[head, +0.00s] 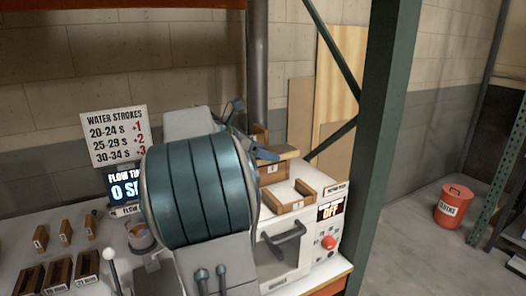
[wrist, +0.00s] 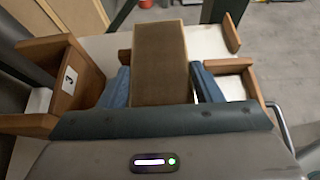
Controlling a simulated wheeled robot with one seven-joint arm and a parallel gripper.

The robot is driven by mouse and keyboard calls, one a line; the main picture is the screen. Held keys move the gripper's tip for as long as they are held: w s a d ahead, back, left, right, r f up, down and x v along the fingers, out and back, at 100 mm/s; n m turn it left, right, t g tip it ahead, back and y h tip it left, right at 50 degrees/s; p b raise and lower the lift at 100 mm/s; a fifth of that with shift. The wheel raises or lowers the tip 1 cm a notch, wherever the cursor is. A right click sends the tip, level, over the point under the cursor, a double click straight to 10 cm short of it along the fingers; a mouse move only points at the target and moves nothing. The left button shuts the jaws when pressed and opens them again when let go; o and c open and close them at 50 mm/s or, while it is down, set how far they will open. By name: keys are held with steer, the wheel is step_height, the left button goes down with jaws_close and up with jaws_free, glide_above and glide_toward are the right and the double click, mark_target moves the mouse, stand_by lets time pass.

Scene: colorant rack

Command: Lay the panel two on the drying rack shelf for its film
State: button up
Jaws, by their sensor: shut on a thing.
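My gripper (wrist: 160,88) is shut on a flat brown panel (wrist: 159,50), with one blue finger on each side of it. No number shows on the panel's visible face. In the head view my gripper (head: 264,153) is partly hidden behind my arm, and a light wooden edge, probably the held panel (head: 285,153), shows beside it. Wooden shelf holders stand under and around it: one labelled 3 (wrist: 75,78) is left of the panel in the wrist view, and another (wrist: 236,80) is to the right. In the head view an open wooden holder (head: 290,197) sits nearer on the white oven top.
The white oven (head: 284,258) has a display reading OFF and a red button. A green rack post (head: 382,130) rises right of it. Several small wooden pieces (head: 66,231) and dark holders (head: 60,270) are at left. A red bin (head: 453,206) stands on the floor.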

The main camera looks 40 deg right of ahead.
steer(key=shift+f, duration=0.15)
steer(key=o, duration=1)
steer(key=shift+r, duration=0.2)
steer(key=v, duration=1.2)
steer(key=s+a+f+y, duration=0.1)
steer(key=f, duration=0.1)
steer(key=s+a+f+m+t+y, duration=0.1)
steer(key=a+f, duration=0.1)
steer(key=s+a+f+m+t+y, duration=0.1)
steer(key=f, duration=0.1)
steer(key=shift+a+f, duration=0.25)
steer(key=shift+f, duration=0.05)
steer(key=s+a+f+m+t+y, duration=0.1)
steer(key=s+a+f+m+y, duration=0.2)
steer(key=a, duration=0.4)
steer(key=s+a+f+m+t+y, duration=0.2)
steer(key=s+a+f+m, duration=0.3)
steer(key=s+a+f, duration=0.1)
steer(key=s+a+f+m+t+y, duration=0.1)
steer(key=s+a+f+m+y, duration=0.2)
steer(key=a+f, duration=0.4)
steer(key=shift+s+a+f+m+t+y, duration=0.2)
steer(key=shift+s+a+m, duration=0.15)
steer(key=shift+s+a, duration=0.15)
steer(key=shift+s+a+f+m+t+y, duration=0.1)
steer(key=shift+s+a+m+t, duration=0.1)
steer(key=shift+s+a+m, duration=0.3)
